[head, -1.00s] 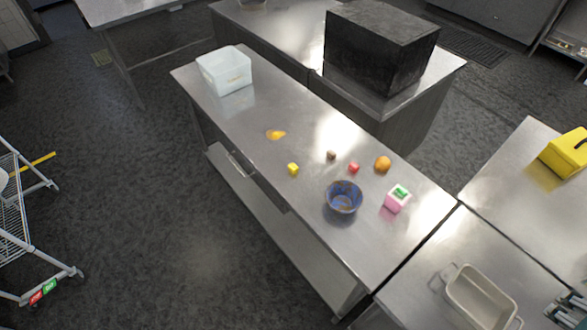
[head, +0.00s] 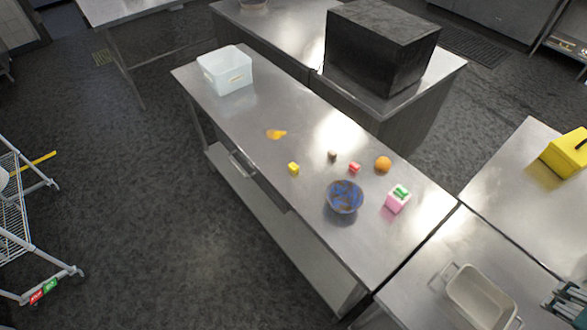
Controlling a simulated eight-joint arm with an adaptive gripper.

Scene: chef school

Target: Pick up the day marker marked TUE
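No lettering reading TUE can be made out, so I cannot tell which thing is the day marker. Small pieces lie on the long steel table: a yellow cube (head: 293,168), a small brown piece (head: 332,155) and a red piece (head: 354,168). To their right is a pink box with a green and white top (head: 397,199). Any marks on these are too small to read. They stand apart from one another. My gripper is not recognizable in the head view.
The steel table (head: 245,115) also bears a blue patterned bowl (head: 344,197), an orange (head: 382,164), an orange-yellow pear-shaped item (head: 276,134) and a white bin (head: 226,71). A black box (head: 381,47) stands behind. A tray (head: 480,300) and unclear dark slatted items (head: 568,302) are lower right.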

